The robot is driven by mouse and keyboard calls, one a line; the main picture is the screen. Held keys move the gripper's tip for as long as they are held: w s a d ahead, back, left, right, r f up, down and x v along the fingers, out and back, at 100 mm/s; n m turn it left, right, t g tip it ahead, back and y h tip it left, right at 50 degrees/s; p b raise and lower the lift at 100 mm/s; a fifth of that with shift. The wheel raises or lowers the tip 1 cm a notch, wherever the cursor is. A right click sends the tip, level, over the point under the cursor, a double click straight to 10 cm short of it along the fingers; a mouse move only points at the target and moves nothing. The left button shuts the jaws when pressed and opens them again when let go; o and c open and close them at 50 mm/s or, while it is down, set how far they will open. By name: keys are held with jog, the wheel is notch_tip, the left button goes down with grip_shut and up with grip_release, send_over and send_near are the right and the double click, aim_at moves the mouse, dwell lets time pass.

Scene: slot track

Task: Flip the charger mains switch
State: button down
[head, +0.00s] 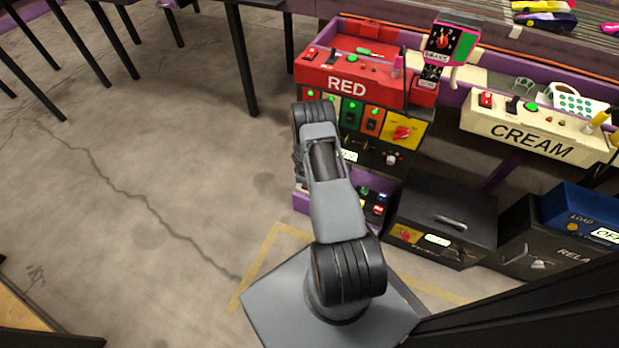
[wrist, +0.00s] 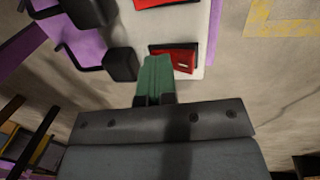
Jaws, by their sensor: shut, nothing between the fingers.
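In the wrist view my gripper (wrist: 156,72) is shut and empty, its green fingertips together. A red rocker switch (wrist: 185,60) in a black frame sits just right of the fingertips on a pale panel (wrist: 197,28). The fingertips overlap its left side in the picture; I cannot tell whether they touch it. No label is readable there, so I cannot confirm that it is the charger mains switch. In the head view my gripper is hidden behind my arm. Small lit units with red and green parts (head: 379,209) stand in a purple-edged bay beside my arm.
In the wrist view, black blocks (wrist: 121,64) and purple parts (wrist: 90,45) lie left of the fingertips. In the head view, the RED box (head: 347,84), CREAM box (head: 530,138) and a black case (head: 455,198) line the right. Open floor (head: 150,180) lies left.

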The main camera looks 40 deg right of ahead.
jog(key=shift+s+a, duration=0.3)
jog(key=shift+a, duration=0.45)
jog(key=shift+r, duration=0.1)
notch_tip(320, 180, up, 14)
jog(key=s+a+p, duration=0.1)
jog(key=a+p, duration=0.1)
jog(key=p, duration=0.4)
jog(key=shift+s+a, duration=0.25)
jog(key=shift+s, duration=0.05)
